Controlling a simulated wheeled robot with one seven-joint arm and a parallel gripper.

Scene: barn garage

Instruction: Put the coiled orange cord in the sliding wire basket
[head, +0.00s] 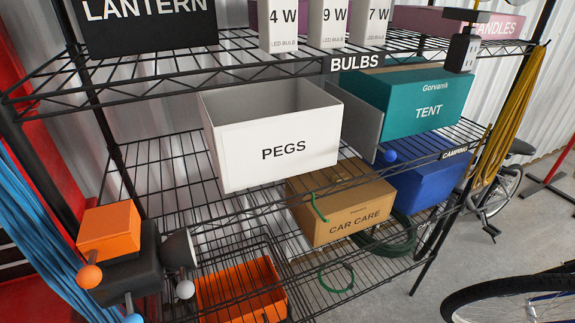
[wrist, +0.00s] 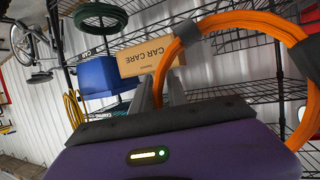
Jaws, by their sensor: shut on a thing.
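The coiled orange cord (wrist: 238,20) shows large on the right of the wrist view, with dark grey bands around it. My gripper (wrist: 163,82) is shut on the cord where its loop comes down between the grey fingers; the exact contact is partly hidden. The cord and gripper cannot be made out in the head view. A dark wire basket (head: 268,238) appears to sit low on the rack at the bottom of the head view, around an orange bin (head: 240,290). Its front is cut off by the frame, and I cannot tell how far it is slid out.
The wire rack holds a white PEGS box (head: 270,150), a CAR CARE carton (head: 340,208), a teal TENT box (head: 425,95) and a blue bin (head: 430,180). A green hose coil (head: 392,243) lies low. Blue cords hang at left, yellow at right. A bicycle wheel stands at lower right.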

